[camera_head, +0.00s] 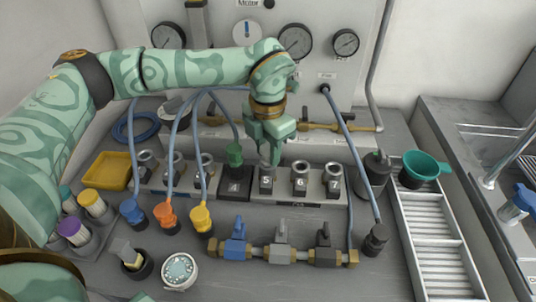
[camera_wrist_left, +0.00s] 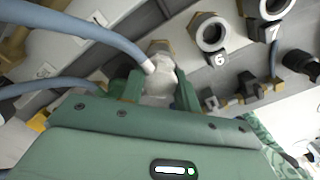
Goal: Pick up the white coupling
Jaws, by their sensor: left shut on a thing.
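In the left wrist view the white coupling (camera_wrist_left: 160,80) sits between the two fingers of my left gripper (camera_wrist_left: 158,92), which is shut on it. A blue hose runs into the coupling from the upper left. A brass-and-steel fitting shows just beyond it; whether they touch I cannot tell. In the head view my left gripper (camera_head: 270,145) points down over the port marked 5 (camera_head: 266,178), and its fingers hide the coupling. My right gripper is not in view.
Ports 6 (camera_head: 300,178) and 7 (camera_head: 333,180) stand open to the right. A green coupling (camera_head: 235,154) is on port 4. Blue (camera_head: 132,211), orange (camera_head: 166,216) and yellow (camera_head: 201,218) couplings with hoses stand in front. A valve row (camera_head: 281,254) lies nearer.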

